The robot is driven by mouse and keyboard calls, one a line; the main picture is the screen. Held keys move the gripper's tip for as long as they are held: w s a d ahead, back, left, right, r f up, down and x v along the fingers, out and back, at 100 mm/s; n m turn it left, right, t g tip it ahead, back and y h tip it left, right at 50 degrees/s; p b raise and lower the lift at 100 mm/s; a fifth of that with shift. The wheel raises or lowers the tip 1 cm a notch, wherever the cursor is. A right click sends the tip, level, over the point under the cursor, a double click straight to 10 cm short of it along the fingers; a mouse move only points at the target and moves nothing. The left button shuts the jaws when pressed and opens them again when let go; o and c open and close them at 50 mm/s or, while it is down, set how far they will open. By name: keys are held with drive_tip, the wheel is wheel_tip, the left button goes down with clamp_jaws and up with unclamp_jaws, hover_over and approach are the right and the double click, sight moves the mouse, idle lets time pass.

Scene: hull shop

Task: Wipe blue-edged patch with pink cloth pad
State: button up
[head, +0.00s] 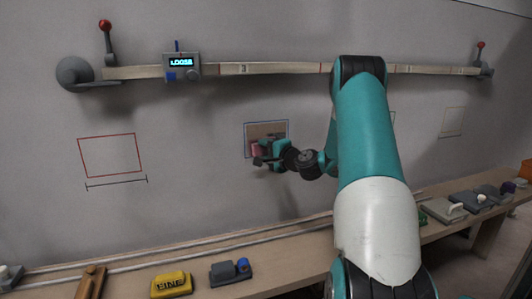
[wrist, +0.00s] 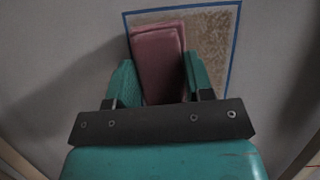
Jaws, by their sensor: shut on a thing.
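The blue-edged patch (head: 278,129) is on the grey wall near the middle of the head view. Inside its blue outline the surface is brown and speckled, and it also shows at the top of the wrist view (wrist: 211,45). My gripper (head: 264,151) is in front of the patch's lower left part. It is shut on the pink cloth pad (wrist: 158,55), which sits between the two teal fingers. The pad overlaps the left part of the patch in the wrist view. I cannot tell whether the pad touches the wall. In the head view the pad (head: 256,149) is mostly hidden.
A red-edged outline (head: 111,155) is on the wall at left. A long batten (head: 290,68) with a display box (head: 182,67) reading "LOOSE" runs above. A bench (head: 300,245) below holds a yellow block (head: 171,284), a grey block with a blue knob (head: 230,270) and several tools.

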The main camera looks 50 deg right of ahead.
drive_tip(key=shift+w+d+r+p, duration=0.1)
drive_tip(key=shift+w+r+p, duration=0.05)
drive_tip(key=shift+r+p, duration=3.85)
drive_tip(key=f+b, duration=0.6)
drive_tip(key=b, duration=0.1)
drive_tip(key=f+b, duration=0.6)
drive_tip(key=b, duration=0.1)
drive_tip(key=shift+s+f, duration=0.2)
drive_tip(key=shift+f, duration=0.1)
drive_tip(key=shift+o, duration=1.1)
drive_tip(key=shift+c, duration=1.2)
drive_tip(key=shift+s, duration=0.1)
drive_tip(key=shift+s+a+b, duration=0.4)
drive_tip(key=shift+a, duration=0.05)
